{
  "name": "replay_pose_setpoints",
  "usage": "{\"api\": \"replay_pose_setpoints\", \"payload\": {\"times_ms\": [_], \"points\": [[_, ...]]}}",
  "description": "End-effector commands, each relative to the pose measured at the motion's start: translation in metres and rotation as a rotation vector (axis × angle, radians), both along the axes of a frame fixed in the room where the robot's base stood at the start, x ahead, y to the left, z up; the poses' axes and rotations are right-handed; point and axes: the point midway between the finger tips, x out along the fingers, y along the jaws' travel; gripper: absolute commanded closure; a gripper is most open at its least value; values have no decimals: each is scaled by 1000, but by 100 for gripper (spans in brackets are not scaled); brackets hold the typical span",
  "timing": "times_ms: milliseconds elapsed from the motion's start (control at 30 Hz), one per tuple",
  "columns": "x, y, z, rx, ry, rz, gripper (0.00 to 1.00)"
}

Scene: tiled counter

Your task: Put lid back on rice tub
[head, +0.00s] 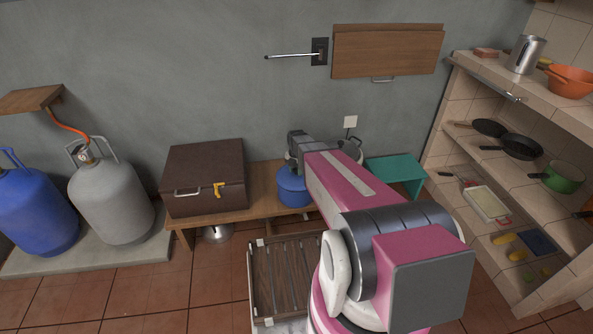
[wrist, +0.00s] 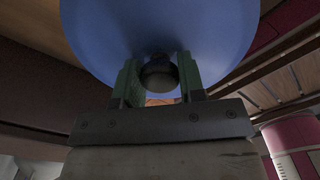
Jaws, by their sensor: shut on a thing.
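The blue lid (wrist: 160,30) fills the top of the wrist view, with a dark round knob (wrist: 158,73) on it. My gripper (wrist: 160,85) is shut on this knob, one finger on each side. In the head view a blue tub (head: 293,190) stands on the wooden bench, just left of my pink arm. My arm hides part of its right side and most of the gripper. I cannot tell from the head view whether the lid touches the tub's rim or is apart from it.
A brown case (head: 205,180) stands on the bench (head: 262,185) left of the tub. A metal pot (head: 351,150) is behind my arm. A teal stool (head: 397,172) and tiled shelves (head: 520,150) are on the right. A slatted crate (head: 280,275) is in front.

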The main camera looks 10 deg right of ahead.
Motion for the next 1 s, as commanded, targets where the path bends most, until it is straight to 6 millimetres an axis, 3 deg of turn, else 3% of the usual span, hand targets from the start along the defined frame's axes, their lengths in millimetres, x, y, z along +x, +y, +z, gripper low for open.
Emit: {"api": "replay_pose_setpoints", "payload": {"times_ms": [367,400,467,667,767,1000], "points": [[0,0,0,0,0,0,89],[0,0,0,0,0,0,54],[0,0,-1,0,0,0,34],[0,0,-1,0,0,0,34],[0,0,-1,0,0,0,8],[0,0,-1,0,0,0,8]]}}
